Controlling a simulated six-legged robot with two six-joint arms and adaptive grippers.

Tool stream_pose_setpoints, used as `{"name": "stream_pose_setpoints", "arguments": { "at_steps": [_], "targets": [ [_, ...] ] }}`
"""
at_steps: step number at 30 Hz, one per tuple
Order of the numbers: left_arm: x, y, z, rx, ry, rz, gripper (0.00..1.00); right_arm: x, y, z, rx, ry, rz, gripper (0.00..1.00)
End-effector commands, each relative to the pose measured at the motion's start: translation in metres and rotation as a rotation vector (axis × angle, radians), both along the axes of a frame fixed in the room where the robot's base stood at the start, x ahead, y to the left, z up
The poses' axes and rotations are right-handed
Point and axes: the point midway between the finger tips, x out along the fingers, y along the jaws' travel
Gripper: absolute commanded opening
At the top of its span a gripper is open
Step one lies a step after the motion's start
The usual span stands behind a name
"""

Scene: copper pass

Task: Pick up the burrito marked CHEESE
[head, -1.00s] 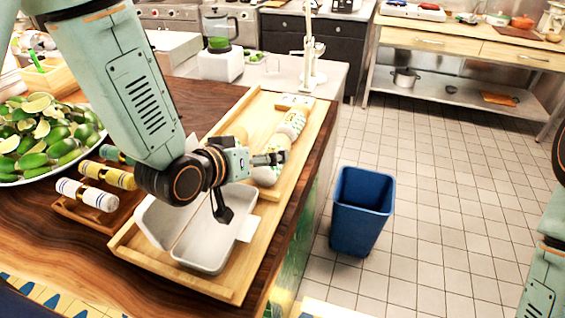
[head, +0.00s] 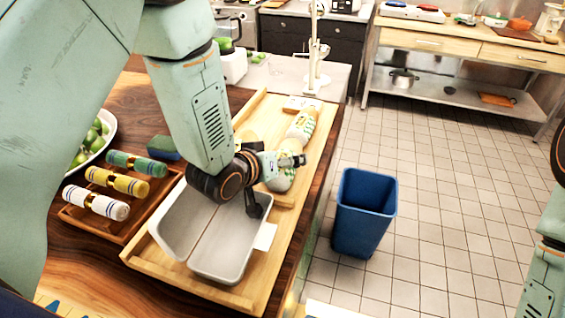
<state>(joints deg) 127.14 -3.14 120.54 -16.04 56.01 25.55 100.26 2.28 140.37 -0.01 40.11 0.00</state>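Wrapped burritos lie in a row on the right part of a wooden tray (head: 238,298). One burrito (head: 304,122) lies at the back, and another (head: 284,180) lies nearer, partly behind my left gripper. I cannot read CHEESE on either wrapper. My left gripper (head: 276,184) is open, with one finger over the nearer burrito and the other hanging above the box. I cannot tell whether it touches the burrito. An open grey clamshell box (head: 228,248) sits on the front of the tray. My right gripper is out of view; only part of that arm shows at the right edge.
A small wooden holder (head: 122,233) with colored rolls stands left of the tray, near a bowl of limes (head: 88,148). A blue bin (head: 364,212) stands on the floor right of the counter. A white stand (head: 315,60) rises behind the tray.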

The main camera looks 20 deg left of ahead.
Motion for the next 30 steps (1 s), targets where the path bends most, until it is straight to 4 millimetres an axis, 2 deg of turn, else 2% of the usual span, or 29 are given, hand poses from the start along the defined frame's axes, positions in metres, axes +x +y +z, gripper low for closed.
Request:
{"name": "stream_pose_setpoints", "arguments": {
  "at_steps": [2,26,30],
  "targets": [
    [0.0001,0.0005,0.0003,0.001,0.000,0.000,0.80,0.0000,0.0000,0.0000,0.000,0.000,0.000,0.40],
    [-0.0001,0.0030,0.0002,0.001,0.000,0.000,0.12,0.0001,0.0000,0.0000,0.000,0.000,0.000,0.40],
    [0.0005,0.0029,0.0010,0.000,-0.002,-0.001,0.12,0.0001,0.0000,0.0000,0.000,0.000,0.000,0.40]
  ]
}}
